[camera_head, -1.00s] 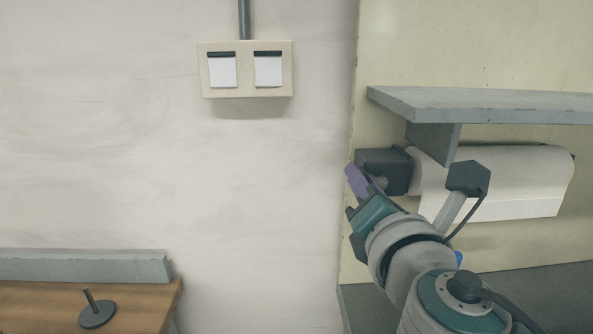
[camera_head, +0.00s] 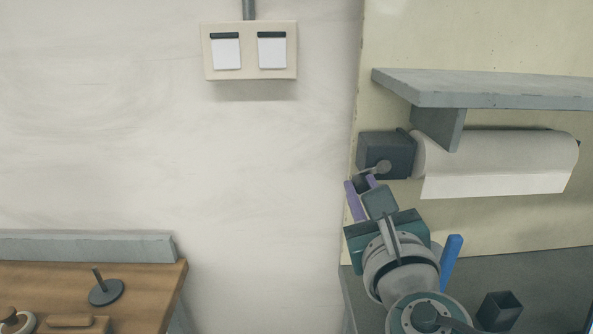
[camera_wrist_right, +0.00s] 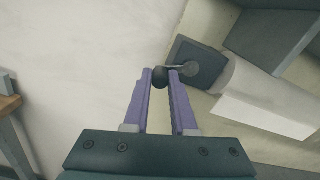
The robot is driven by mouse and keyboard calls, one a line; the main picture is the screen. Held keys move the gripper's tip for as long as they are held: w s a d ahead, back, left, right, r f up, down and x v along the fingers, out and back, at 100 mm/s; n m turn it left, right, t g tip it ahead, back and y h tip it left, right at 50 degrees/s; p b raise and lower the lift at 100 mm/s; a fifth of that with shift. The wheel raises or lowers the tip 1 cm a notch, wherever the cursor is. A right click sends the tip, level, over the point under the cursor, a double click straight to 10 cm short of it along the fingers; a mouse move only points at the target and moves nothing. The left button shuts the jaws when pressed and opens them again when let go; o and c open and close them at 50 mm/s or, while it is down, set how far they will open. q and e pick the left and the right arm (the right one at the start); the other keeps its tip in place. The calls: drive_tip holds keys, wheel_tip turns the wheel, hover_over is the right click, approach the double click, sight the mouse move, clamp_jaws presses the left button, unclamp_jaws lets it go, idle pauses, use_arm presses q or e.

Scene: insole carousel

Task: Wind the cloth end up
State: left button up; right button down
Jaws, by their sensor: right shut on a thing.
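A white cloth roll (camera_head: 500,150) is mounted under a grey shelf, and its loose cloth end (camera_head: 495,186) hangs a short way below it. A dark box (camera_head: 387,152) sits at the roll's left end. A small crank (camera_head: 383,167) on the box has a dark knob (camera_wrist_right: 160,77). My right gripper (camera_head: 361,183) has its purple fingers shut on this knob, at the lower left of the box. The right wrist view shows the knob between the fingertips (camera_wrist_right: 160,72). My left gripper is out of view.
The grey shelf (camera_head: 490,88) overhangs the roll, with a bracket (camera_head: 438,127) beside the box. A blue upright object (camera_head: 451,262) and a dark open holder (camera_head: 499,311) stand below. A wooden table (camera_head: 140,292) is at lower left.

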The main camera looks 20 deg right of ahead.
drive_tip(key=d+n+p, duration=0.1)
drive_tip(key=n, duration=0.3)
drive_tip(key=d+f+n, duration=0.1)
drive_tip(key=n, duration=0.3)
drive_tip(key=s+d+f+n+p, duration=0.1)
drive_tip(key=n, duration=0.4)
drive_tip(key=shift+d+f+p, duration=0.2)
drive_tip(key=shift+d+p, duration=0.15)
drive_tip(key=shift+d, duration=0.05)
drive_tip(key=c, duration=0.7)
unclamp_jaws()
drive_tip(key=p+v, duration=0.1)
drive_tip(key=v, duration=0.9)
drive_tip(key=shift+d, duration=0.1)
